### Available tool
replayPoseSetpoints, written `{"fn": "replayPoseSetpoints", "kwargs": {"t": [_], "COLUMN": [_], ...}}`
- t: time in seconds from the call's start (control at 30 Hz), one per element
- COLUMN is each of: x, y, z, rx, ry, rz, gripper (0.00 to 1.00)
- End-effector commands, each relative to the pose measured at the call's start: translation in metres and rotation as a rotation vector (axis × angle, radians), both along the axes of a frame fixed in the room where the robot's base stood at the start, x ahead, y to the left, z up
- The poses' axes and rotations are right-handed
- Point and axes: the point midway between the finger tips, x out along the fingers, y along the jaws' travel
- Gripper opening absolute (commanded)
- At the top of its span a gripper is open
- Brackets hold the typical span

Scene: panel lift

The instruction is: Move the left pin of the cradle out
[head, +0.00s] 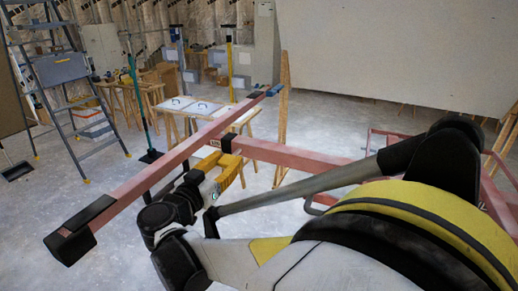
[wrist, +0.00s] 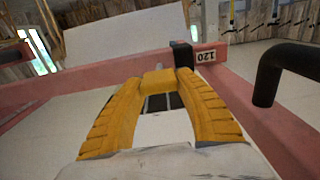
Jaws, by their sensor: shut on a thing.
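My gripper (head: 228,162) is beside the joint of the bar, just below a black sleeve. In the wrist view its yellow fingers (wrist: 158,95) come together on a small yellow piece (wrist: 158,80), which looks like the left pin's head. The pin's shaft is mostly hidden.
A second pink beam (head: 310,156) leads right from the joint. A black handle (wrist: 270,80) stands close on the right in the wrist view. A stepladder (head: 65,80), worktables (head: 185,108) and a large pale board (head: 390,50) stand behind. Floor at the lower left is clear.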

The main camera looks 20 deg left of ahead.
Motion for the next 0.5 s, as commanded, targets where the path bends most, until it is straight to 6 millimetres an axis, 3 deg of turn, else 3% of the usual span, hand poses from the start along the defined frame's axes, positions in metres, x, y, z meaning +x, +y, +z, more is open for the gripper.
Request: {"fn": "replayPoseSetpoints", "kwargs": {"t": [0.1, 0.33, 0.37, 0.4, 0.43, 0.5], "x": [-0.0137, -0.0136, -0.0136, -0.0136, -0.0135, -0.0135], "y": [0.001, 0.0009, 0.0009, 0.001, 0.001, 0.001], "z": [-0.0009, -0.0002, -0.0003, -0.0003, -0.0003, -0.0003], "rx": [0.0, 0.0, 0.0, 0.0, 0.0, 0.0], "ry": [0.0, 0.0, 0.0, 0.0, 0.0, 0.0], "rz": [0.001, 0.001, 0.001, 0.001, 0.001, 0.001], "gripper": [0.0, 0.0, 0.44, 0.56, 0.62, 0.62]}}
